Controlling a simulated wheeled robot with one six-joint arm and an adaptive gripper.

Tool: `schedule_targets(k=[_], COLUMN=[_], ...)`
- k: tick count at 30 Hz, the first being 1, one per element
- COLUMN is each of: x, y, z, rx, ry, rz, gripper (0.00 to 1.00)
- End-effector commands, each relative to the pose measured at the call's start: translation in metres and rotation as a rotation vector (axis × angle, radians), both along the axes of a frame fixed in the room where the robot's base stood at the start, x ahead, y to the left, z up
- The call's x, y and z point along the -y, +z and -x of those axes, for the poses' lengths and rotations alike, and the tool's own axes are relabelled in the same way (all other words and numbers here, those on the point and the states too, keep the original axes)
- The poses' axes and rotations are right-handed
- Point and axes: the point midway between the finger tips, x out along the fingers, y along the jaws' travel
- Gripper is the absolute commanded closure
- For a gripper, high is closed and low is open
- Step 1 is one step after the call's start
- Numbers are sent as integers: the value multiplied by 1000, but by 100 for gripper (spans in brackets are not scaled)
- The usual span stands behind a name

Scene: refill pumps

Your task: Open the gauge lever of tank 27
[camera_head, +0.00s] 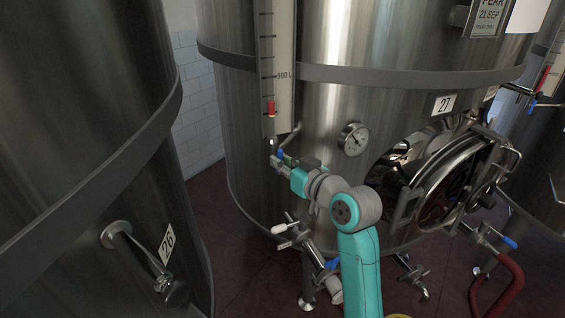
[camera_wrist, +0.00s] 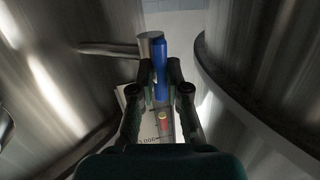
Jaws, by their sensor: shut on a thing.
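Tank 27 (camera_head: 335,125) is the large steel tank in the middle of the head view, with a number plate "27" (camera_head: 444,104). Its level gauge (camera_head: 283,75) is an upright scale with a red mark on its left front. A small blue gauge lever (camera_head: 280,154) sits at the foot of the gauge by a short metal pipe. My gripper (camera_head: 276,161) is at this lever. In the wrist view the blue lever (camera_wrist: 160,58) stands between the fingers of my gripper (camera_wrist: 160,75), which are shut on it. The lever's inner end is partly hidden by the fingers.
Tank 26 (camera_head: 85,130) stands close on the left. A valve with a white-tipped handle (camera_head: 290,228) is below my gripper. A red hose (camera_head: 510,285) lies at lower right.

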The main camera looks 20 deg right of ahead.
Motion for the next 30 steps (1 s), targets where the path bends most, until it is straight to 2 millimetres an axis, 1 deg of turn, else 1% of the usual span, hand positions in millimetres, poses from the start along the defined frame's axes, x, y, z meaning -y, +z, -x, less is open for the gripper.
schedule_targets(k=[8, 22, 23, 24, 25, 26, 30], x=[0, 0, 0, 0, 0, 0, 0], y=[-1, -1, -1, -1, -1, 0, 0], z=[0, 0, 0, 0, 0, 0, 0], rx=[6, 7, 7, 7, 8, 8, 8], ry=[0, -1, -1, -1, -1, -1, 0], rz=[78, 92, 92, 92, 91, 91, 90], gripper=[100, 100, 83, 73, 65, 60, 60])
